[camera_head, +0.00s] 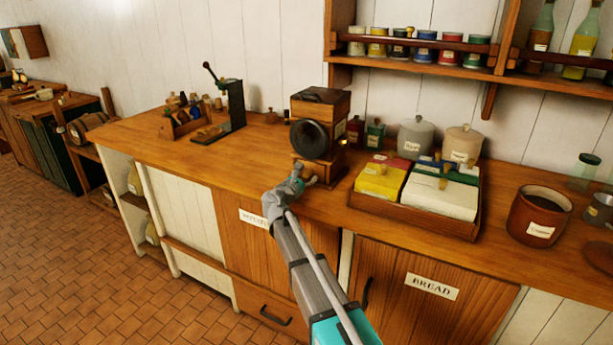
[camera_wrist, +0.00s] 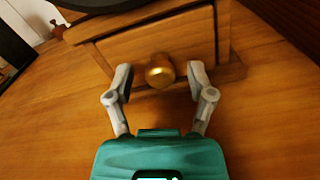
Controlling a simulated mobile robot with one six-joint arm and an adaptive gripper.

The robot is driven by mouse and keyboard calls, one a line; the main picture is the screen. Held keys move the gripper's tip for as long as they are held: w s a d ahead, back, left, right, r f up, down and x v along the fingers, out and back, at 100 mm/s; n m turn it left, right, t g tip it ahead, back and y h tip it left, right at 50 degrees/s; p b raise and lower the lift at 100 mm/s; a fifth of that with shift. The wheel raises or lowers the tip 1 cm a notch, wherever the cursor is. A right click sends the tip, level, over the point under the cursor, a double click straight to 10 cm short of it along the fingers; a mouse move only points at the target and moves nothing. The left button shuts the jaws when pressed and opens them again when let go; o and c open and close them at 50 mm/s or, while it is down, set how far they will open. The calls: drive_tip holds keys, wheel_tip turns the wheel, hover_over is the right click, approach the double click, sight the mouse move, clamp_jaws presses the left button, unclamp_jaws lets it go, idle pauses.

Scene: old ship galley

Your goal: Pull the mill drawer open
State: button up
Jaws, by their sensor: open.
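The wooden mill (camera_head: 318,115) stands on the counter with a dark round wheel (camera_head: 308,139) on its front. Its drawer (camera_wrist: 190,52) sits low in the mill's base and looks closed in the wrist view. My gripper (camera_wrist: 160,80) is open, with one grey finger on each side of the knob and a gap on both sides. In the head view my gripper (camera_head: 305,181) is at the foot of the mill and hides part of the drawer.
A wooden tray (camera_head: 415,222) with yellow and white packets stands right of the mill. Canisters (camera_head: 415,138) are behind it. A small press (camera_head: 233,108) and a bottle rack (camera_head: 183,115) stand left. The counter (camera_head: 220,165) between is clear.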

drive_tip(key=shift+w+d, duration=0.2)
drive_tip(key=shift+w, duration=0.05)
clamp_jaws()
idle(0.3)
